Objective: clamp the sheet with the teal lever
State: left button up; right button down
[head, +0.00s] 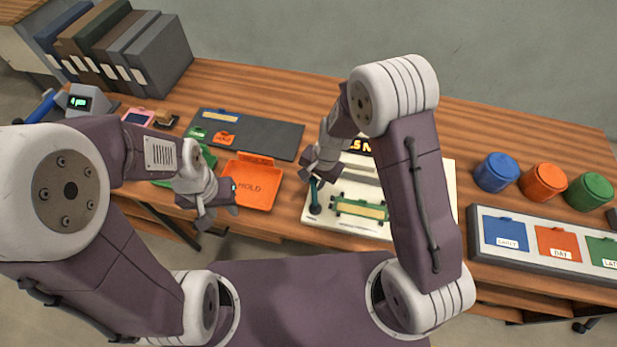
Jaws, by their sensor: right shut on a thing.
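A white press board (337,231) stands on the wooden table, partly hidden behind my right arm. The teal lever (315,203) stands at its left side, its top end in my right gripper (314,180), which is shut on it. A pale cream sheet (360,209) lies in a green frame (337,206) on the board, just right of the lever. My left gripper (222,208) hangs near the table's front edge, left of the orange HOLD tray (262,200); whether its fingers are open is unclear.
A green tray (207,158) is partly hidden behind my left arm. A dark mat (273,139) with small cards lies behind the trays. Blue (496,173), orange (543,183) and green (590,192) canisters stand right, behind a grey label rack (478,247). Binders (153,62) stand back left.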

jog(key=shift+s+d+m+p, duration=0.2)
jog(key=shift+d+m+p, duration=0.6)
jog(key=shift+m, duration=0.7)
jog(key=shift+d, duration=0.15)
jog(key=c, duration=1.1)
grip_release()
notch_tip(320, 180, up, 9)
jog(key=s+p, duration=0.1)
jog(key=p, duration=0.2)
jog(key=shift+s+d, duration=0.15)
jog(key=shift+d, duration=0.3)
